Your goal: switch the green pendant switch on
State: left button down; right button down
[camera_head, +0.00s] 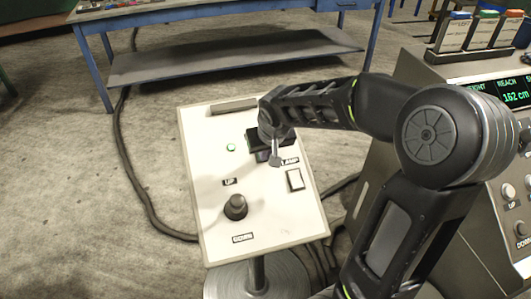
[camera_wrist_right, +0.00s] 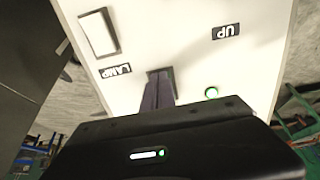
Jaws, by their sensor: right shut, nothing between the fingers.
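A slanted pale control panel (camera_head: 270,210) stands on a round foot in the middle of the head view. It bears a small lit green light (camera_head: 231,147), a white rocker switch (camera_head: 295,180) beside a LAMP label, and a black knob (camera_head: 235,206) between UP and DOWN labels. I see no switch that is clearly green. My right gripper (camera_head: 262,156) is shut and empty over the panel's upper part. In the right wrist view its fingers (camera_wrist_right: 160,88) point at the panel between the LAMP label and the green light (camera_wrist_right: 211,93); contact cannot be told. My left gripper is out of view.
A grey console (camera_head: 480,200) with a green display and knobs stands close on the right. A rack with coloured-topped cards (camera_head: 474,32) sits on it. A blue-framed table (camera_head: 215,12) stands behind. A dark cable (camera_head: 135,165) lies on the floor left of the panel.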

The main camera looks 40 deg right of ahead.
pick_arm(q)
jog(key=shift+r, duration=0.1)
pick_arm(e)
jog(key=shift+r, duration=0.1)
pick_arm(q)
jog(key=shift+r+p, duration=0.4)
jog(key=shift+p, duration=0.05)
pick_arm(e)
jog(key=shift+r, duration=0.7)
